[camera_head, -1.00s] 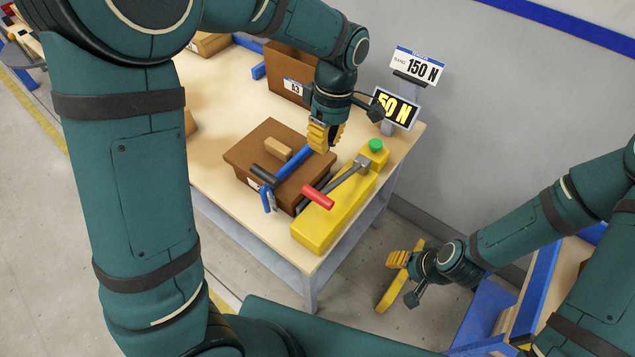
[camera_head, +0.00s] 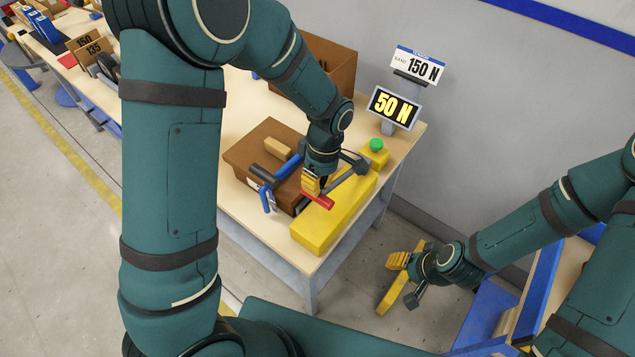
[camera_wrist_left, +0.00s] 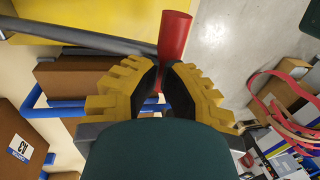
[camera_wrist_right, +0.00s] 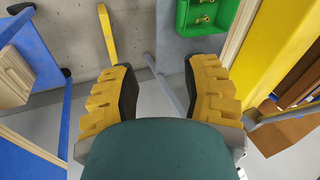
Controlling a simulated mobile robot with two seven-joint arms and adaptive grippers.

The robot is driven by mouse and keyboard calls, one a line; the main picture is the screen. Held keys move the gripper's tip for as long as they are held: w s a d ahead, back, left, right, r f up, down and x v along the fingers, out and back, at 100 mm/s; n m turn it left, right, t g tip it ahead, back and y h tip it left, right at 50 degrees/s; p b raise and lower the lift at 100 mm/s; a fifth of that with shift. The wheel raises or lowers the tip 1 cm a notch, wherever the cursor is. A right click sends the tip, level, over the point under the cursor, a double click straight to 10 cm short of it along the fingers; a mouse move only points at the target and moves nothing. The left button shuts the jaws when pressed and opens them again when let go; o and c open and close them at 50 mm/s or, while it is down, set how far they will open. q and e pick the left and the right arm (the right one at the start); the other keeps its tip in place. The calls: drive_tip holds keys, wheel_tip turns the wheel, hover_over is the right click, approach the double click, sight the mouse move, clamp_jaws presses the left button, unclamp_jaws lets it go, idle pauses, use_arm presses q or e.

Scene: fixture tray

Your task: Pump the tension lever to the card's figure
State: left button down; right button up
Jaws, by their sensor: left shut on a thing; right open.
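The yellow tensioner (camera_head: 335,218) lies along the table's front right edge with a grey lever (camera_head: 346,180) that ends in a red handle (camera_head: 321,200). My left gripper (camera_head: 318,186) is shut on the red handle, which also shows between its fingers in the left wrist view (camera_wrist_left: 173,42). The lever lies low over the yellow body. A display (camera_head: 394,107) reads 50 N. The card (camera_head: 418,66) above it reads 150 N. A green button (camera_head: 376,145) sits at the tensioner's far end. My right gripper (camera_head: 398,274) is open and empty, off the table at the right.
A brown box (camera_head: 245,158) with a wooden block and a blue-framed tool on it stands left of the tensioner. Another brown box (camera_head: 335,62) stands behind. A blue-framed bench (camera_head: 490,315) is by my right arm.

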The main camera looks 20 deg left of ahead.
drive_tip(key=shift+f, duration=0.1)
use_arm(q)
drive_tip(key=t+b, duration=0.2)
drive_tip(key=b, duration=0.4)
approach(311, 223)
drive_tip(key=shift+w+a+f+h, duration=0.2)
drive_tip(key=shift+w+f+h, duration=0.1)
drive_tip(key=shift+w+h, duration=0.15)
drive_tip(key=f+b, duration=0.2)
drive_tip(key=f, duration=0.1)
drive_tip(key=f+b, duration=0.1)
drive_tip(key=b, duration=0.1)
drive_tip(key=shift+s+a+f, duration=0.15)
drive_tip(key=shift+s+f, duration=0.1)
drive_tip(key=shift+s, duration=0.15)
drive_tip(key=shift+f+b, duration=0.4)
drive_tip(key=shift+f, duration=0.1)
drive_tip(key=shift+s, duration=0.15)
use_arm(e)
wheel_tip(311, 223, down, 11)
drive_tip(key=s, duration=0.2)
drive_tip(key=shift+a+g, duration=0.3)
drive_tip(key=shift+a, duration=0.05)
